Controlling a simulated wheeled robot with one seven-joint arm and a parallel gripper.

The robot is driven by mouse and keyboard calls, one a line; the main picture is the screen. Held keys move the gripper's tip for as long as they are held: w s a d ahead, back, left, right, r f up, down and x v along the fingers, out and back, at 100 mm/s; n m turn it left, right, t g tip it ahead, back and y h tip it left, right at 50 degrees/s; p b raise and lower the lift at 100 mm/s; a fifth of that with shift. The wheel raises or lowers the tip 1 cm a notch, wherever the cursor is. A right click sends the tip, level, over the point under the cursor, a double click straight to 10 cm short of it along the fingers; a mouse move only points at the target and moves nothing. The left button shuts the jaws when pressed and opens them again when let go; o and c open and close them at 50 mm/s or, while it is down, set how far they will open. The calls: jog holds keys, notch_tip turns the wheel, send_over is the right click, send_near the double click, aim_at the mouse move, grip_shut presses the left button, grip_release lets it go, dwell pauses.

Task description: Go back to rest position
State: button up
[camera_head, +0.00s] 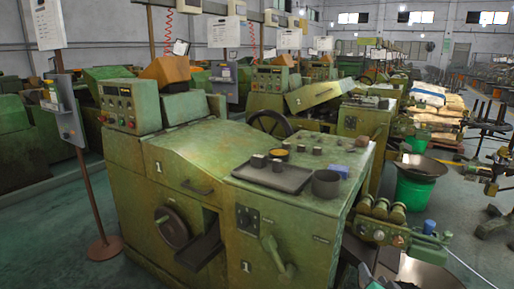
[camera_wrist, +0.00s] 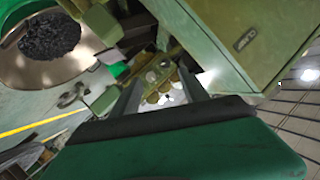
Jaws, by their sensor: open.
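My gripper (camera_wrist: 160,88) shows in the wrist view, with two grey fingers spread apart above a dark bar and a green body. Nothing is visibly held between the fingers. Behind them are olive machine parts with rounded knobs, apart from or beyond the fingertips; the exact gap cannot be told. I cannot make out my gripper in the head view. The green heading machine (camera_head: 195,170) marked 1 stands in front in the head view. A dark tray (camera_head: 272,181) with small items lies on its top, beside a dark cup (camera_head: 326,183) and a blue piece (camera_head: 339,170).
In the wrist view, a round pan (camera_wrist: 85,62) holds dark pieces at upper left, and a green machine side (camera_wrist: 225,40) stands at upper right. In the head view, a green bucket (camera_head: 412,192) stands right, and a sign post (camera_head: 90,185) left. Open floor (camera_head: 470,215) shows at right.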

jog(key=s+a+r+n+g+y+p, duration=0.2)
jog(key=a+r+n+g+y+p, duration=0.3)
jog(key=a, duration=0.7)
jog(key=s+a+r+n+g+h+p, duration=0.1)
jog(key=s+a+r+n+g+p, duration=0.1)
jog(key=s, duration=0.5)
jog(key=s+a+r+n+g+h+p, duration=0.1)
jog(key=s+a+r+n+g+p, duration=0.1)
jog(key=s+a+r+g+p, duration=0.2)
jog(key=s+a+r+p, duration=0.1)
jog(key=s+r, duration=0.2)
jog(key=shift+s+a+r+p, duration=0.15)
jog(key=shift+s+p, duration=0.1)
jog(key=shift+p, duration=0.05)
jog(key=shift+c, duration=0.5)
